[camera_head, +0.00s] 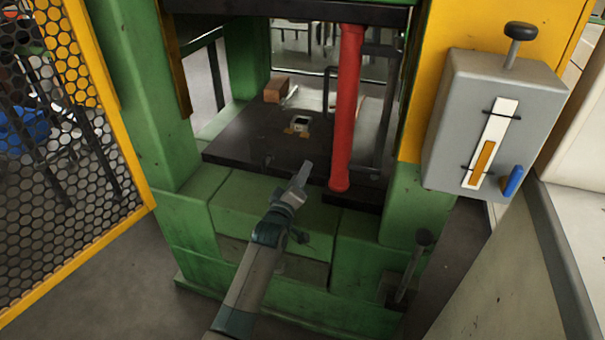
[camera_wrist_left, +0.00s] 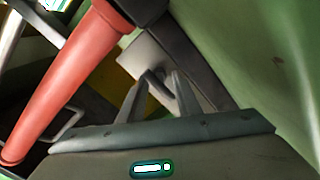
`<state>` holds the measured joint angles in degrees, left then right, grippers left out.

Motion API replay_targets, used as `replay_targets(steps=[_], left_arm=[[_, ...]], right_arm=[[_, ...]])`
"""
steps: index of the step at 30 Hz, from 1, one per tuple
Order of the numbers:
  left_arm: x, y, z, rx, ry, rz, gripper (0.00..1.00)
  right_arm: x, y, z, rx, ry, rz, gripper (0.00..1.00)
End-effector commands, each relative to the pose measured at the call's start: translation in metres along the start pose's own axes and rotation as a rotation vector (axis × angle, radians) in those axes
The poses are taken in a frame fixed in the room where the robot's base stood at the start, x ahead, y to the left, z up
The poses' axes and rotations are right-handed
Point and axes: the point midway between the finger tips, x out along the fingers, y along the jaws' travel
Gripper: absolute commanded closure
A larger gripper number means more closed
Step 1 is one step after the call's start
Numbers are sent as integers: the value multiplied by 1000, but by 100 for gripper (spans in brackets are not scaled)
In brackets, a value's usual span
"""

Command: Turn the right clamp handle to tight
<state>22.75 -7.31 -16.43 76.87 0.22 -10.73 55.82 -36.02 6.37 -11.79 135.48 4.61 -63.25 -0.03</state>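My left gripper (camera_head: 304,172) reaches over the front edge of the dark press bed (camera_head: 235,150), left of the red column (camera_head: 347,110). In the left wrist view its two fingers (camera_wrist_left: 160,84) stand apart. A dark bar shows between or just beyond them, and I cannot tell whether they touch it or whether it is the clamp handle. No clamp handle can be made out for certain in the head view; the gripper covers part of the bed's front edge. The red column also shows in the left wrist view (camera_wrist_left: 65,75). My right gripper is not in view.
A grey box (camera_head: 490,120) with a gauge and black knob hangs on the yellow panel at right. A black-knobbed lever (camera_head: 415,260) stands low at right. A brown block (camera_head: 276,90) lies at the bed's back. A yellow-framed mesh guard (camera_head: 65,150) is at left.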

Motion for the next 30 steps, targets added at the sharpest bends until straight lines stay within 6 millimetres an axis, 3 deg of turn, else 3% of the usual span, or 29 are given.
replay_targets(steps=[6,15,19,20,30], left_arm=[[12,0,0,-2,0,1,69],[13,0,0,-1,0,1,69],[13,0,0,-1,0,0,98],[13,0,0,-1,0,1,100],[13,0,0,10,0,0,100]], right_arm=[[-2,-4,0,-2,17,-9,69],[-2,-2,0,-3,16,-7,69],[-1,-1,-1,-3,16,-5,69],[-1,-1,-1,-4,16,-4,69],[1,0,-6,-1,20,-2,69]])
